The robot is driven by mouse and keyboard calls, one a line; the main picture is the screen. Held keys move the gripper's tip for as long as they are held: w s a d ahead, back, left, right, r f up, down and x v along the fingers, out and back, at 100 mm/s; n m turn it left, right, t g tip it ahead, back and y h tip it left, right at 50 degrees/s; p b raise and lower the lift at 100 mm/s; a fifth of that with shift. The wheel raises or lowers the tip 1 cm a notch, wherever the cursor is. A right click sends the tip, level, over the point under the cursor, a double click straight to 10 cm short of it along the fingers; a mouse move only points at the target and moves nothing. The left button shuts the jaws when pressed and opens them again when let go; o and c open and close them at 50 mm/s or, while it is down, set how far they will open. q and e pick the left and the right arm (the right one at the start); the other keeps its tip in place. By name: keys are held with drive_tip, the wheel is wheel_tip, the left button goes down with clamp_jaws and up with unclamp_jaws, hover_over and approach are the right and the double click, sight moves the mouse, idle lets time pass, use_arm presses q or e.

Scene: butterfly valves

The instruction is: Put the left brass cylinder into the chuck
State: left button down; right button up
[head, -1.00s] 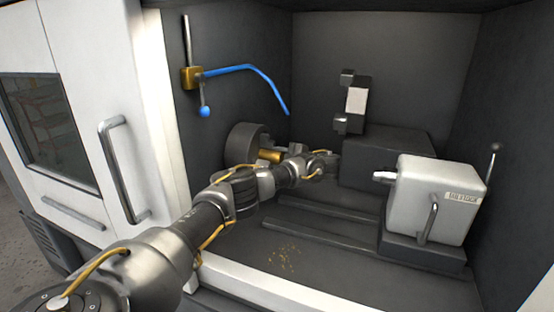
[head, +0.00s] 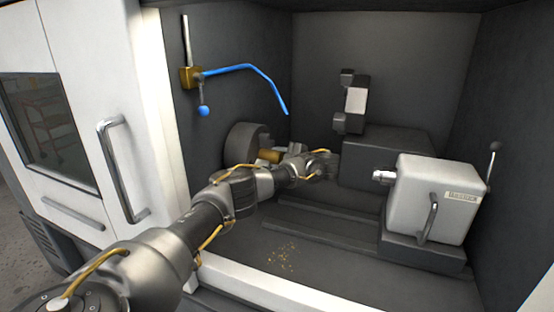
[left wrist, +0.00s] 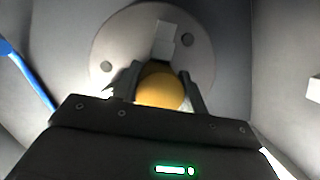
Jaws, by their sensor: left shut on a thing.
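The brass cylinder (head: 268,156) lies roughly level at the front face of the round grey chuck (head: 240,142) on the left inner wall. My left gripper (head: 281,158) is shut on it. In the left wrist view, the cylinder's round end (left wrist: 160,92) is between the two dark fingers, in front of the chuck disc (left wrist: 112,48). A pale jaw block (left wrist: 166,38) shows on the disc above the cylinder. The cylinder's far end is hidden, so I cannot tell whether it is inside the chuck. My right gripper is not in view.
A blue coolant hose (head: 240,68) hangs above the chuck. A dark tool post (head: 352,105) stands at the back. The white tailstock (head: 430,195) is to the right on the bed. Brass chips (head: 283,258) lie on the floor of the enclosure.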

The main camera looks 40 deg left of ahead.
use_arm(q)
drive_tip(key=shift+a, duration=0.15)
idle(0.5)
drive_tip(key=c, duration=1.1)
unclamp_jaws()
drive_tip(key=shift+s, duration=0.1)
drive_tip(key=o, duration=0.4)
drive_tip(key=shift+s+a, duration=0.1)
drive_tip(key=shift+d+f, duration=0.2)
drive_tip(key=shift+d, duration=0.05)
drive_tip(key=shift+a, duration=0.1)
drive_tip(key=shift+o, duration=0.6)
drive_tip(key=o, duration=0.6)
drive_tip(key=shift+r, duration=0.1)
